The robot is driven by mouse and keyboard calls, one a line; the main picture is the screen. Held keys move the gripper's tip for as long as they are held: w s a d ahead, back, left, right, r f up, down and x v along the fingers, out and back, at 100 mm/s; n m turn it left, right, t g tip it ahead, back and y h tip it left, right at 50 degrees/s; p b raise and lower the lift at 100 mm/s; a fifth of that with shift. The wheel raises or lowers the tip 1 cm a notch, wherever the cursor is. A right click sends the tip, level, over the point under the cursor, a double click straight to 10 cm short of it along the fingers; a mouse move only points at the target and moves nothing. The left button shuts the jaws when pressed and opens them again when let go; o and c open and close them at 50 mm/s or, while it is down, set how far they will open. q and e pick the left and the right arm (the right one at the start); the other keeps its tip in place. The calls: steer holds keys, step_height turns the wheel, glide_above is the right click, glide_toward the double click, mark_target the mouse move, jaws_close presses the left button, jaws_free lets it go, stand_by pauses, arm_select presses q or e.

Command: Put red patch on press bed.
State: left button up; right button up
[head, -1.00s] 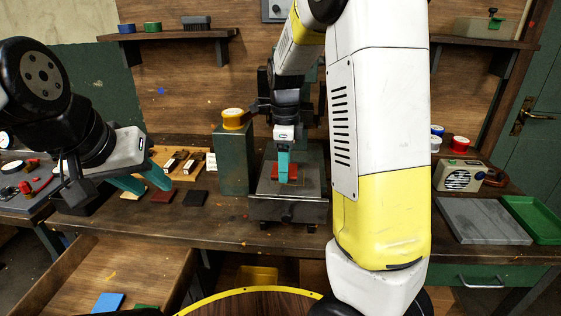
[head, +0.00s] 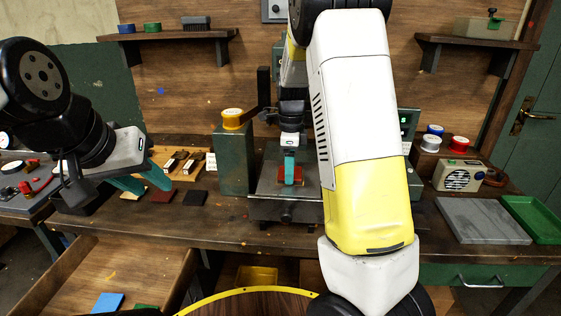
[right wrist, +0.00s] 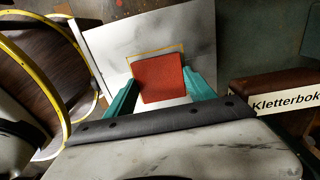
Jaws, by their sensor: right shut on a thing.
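The red patch (head: 297,174) is held flat between the teal fingers of my right gripper (head: 289,176), over the press bed (head: 262,186). In the right wrist view the red patch (right wrist: 158,78) sits between the fingertips of my right gripper (right wrist: 160,90). The bed (right wrist: 110,50) is a pale plate with a thin yellow outline, which shows past the patch's far edge. I cannot tell whether the patch touches the bed. My left gripper (head: 145,183) is open and empty above the left part of the bench.
A green block (head: 234,160) with a yellow-topped roll stands left of the press. A dark red patch (head: 162,196) and a black patch (head: 194,198) lie on the bench. A grey slab (head: 480,220) and green tray (head: 535,215) lie at right. A drawer stands open at front left.

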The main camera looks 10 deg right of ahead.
steer(key=o, duration=1.4)
steer(key=shift+f, duration=0.1)
step_height(320, 180, up, 12)
steer(key=f, duration=0.1)
steer(key=s+r+n+t, duration=0.1)
steer(key=s+n+t, duration=0.1)
steer(key=s+n, duration=0.5)
steer(key=s+a+r+n+t+y, duration=0.1)
steer(key=s+r+n+t, duration=0.1)
steer(key=s+n, duration=0.5)
steer(key=s+a+r+n+t+y, duration=0.1)
steer(key=s+r+n+t, duration=0.1)
steer(key=s+n, duration=0.5)
steer(key=shift+s+a+n, duration=0.1)
steer(key=shift+s+n, duration=0.3)
steer(key=shift+s, duration=1.25)
